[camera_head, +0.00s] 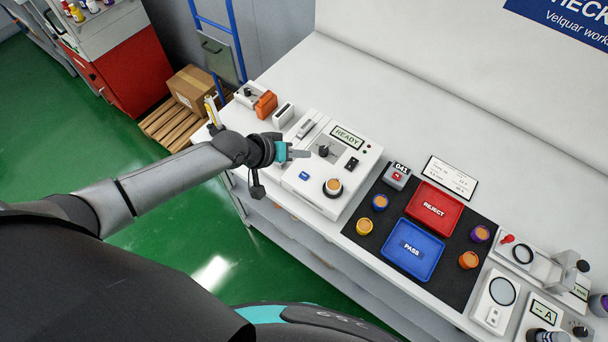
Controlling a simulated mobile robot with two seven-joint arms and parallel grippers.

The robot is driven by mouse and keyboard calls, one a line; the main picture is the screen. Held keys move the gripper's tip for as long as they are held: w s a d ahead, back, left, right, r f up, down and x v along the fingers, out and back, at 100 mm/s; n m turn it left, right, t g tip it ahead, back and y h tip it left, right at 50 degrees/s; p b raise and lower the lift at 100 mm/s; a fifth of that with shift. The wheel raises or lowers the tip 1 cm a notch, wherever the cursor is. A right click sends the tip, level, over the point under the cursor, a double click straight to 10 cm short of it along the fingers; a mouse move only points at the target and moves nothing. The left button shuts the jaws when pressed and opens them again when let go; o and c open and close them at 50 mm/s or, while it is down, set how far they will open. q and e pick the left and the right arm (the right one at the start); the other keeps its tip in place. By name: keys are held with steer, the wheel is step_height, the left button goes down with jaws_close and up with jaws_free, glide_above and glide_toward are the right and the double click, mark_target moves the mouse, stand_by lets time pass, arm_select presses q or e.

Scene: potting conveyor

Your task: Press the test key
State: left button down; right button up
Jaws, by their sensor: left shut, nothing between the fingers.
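A white tester box (318,200) stands on the bench with a small screen (347,138) reading "READY". On its front left is a small blue key (304,176); its lettering is too small to read. A round orange-topped part (332,187) sits in a dark ring on the tester. A dark knob (323,151) and a black switch (351,163) are also on it. My left gripper (304,154) is shut and empty over the tester's left side, just above the blue key in the picture. I cannot tell its exact height. My right gripper is not in view.
To the right, a black mat (379,257) holds a red REJECT tray (416,211), a blue PASS tray (396,259), several round orange-topped parts and a small box (396,176) marked 041. White instruments (495,301) stand at the far right. An orange block (265,104) lies behind my left gripper.

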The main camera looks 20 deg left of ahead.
arm_select(q)
steer(key=b, duration=0.5)
glide_above(304, 176)
steer(key=f, duration=0.4)
steer(key=s+f, duration=0.1)
steer(key=f, duration=0.1)
steer(key=shift+a+f, duration=0.15)
steer(key=shift+a, duration=0.15)
steer(key=shift+f+b, duration=0.7)
stand_by(0.6)
steer(key=shift+f, duration=0.4)
steer(key=shift+f+b, duration=0.4)
steer(key=shift+b, duration=0.15)
steer(key=shift+r, duration=0.15)
stand_by(0.5)
steer(key=shift+r+p, duration=0.65)
steer(key=shift+p, duration=0.2)
steer(key=shift+r, duration=0.1)
